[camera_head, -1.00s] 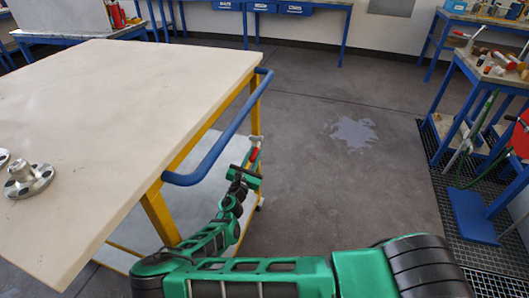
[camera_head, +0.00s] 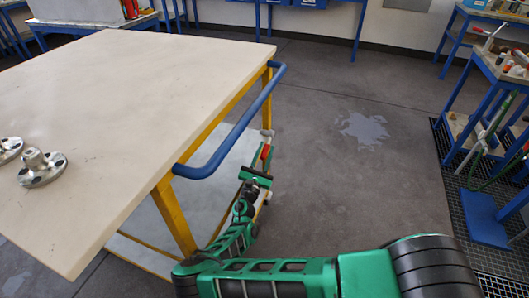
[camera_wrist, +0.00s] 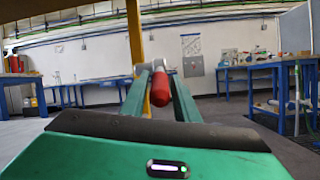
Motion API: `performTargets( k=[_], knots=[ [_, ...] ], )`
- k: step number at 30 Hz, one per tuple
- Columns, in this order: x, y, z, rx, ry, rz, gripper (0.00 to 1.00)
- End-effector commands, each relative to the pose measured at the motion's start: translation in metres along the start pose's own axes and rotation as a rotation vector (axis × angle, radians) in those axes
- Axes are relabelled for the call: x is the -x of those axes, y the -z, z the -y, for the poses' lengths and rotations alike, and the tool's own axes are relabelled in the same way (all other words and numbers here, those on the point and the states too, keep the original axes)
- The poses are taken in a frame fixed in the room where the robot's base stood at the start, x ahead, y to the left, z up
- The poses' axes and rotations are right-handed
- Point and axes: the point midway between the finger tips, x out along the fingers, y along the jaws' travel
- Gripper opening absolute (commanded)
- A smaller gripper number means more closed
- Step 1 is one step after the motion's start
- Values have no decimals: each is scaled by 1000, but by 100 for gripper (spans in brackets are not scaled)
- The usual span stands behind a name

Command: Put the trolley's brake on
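The trolley (camera_head: 110,100) has a pale top, a yellow frame, a blue push handle (camera_head: 236,128) and a lower shelf. A red-gripped brake lever (camera_head: 265,152) is at its right-hand yellow leg, below the top. In the wrist view the red grip (camera_wrist: 160,88) points toward me, with a grey mount behind it by the yellow post. My gripper (camera_wrist: 158,78) has its two green fingers apart, one on each side of the red grip. From the head camera my gripper (camera_head: 262,160) is low beside the leg.
Metal flanged parts (camera_head: 42,168) stand on the trolley top at the left. A blue-legged bench (camera_head: 490,95) stands at the right on dark floor grating. A wet patch (camera_head: 363,130) lies on the otherwise clear floor between them.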

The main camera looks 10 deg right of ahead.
Motion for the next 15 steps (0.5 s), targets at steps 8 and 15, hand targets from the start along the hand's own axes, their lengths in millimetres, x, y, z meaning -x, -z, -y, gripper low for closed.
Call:
performTargets(
  k=[8, 15],
  knots=[
    [0, 0, 0, 0, -1, -2, 38],
    [15, 1, -1, 0, -2, -4, 38]
  ],
)
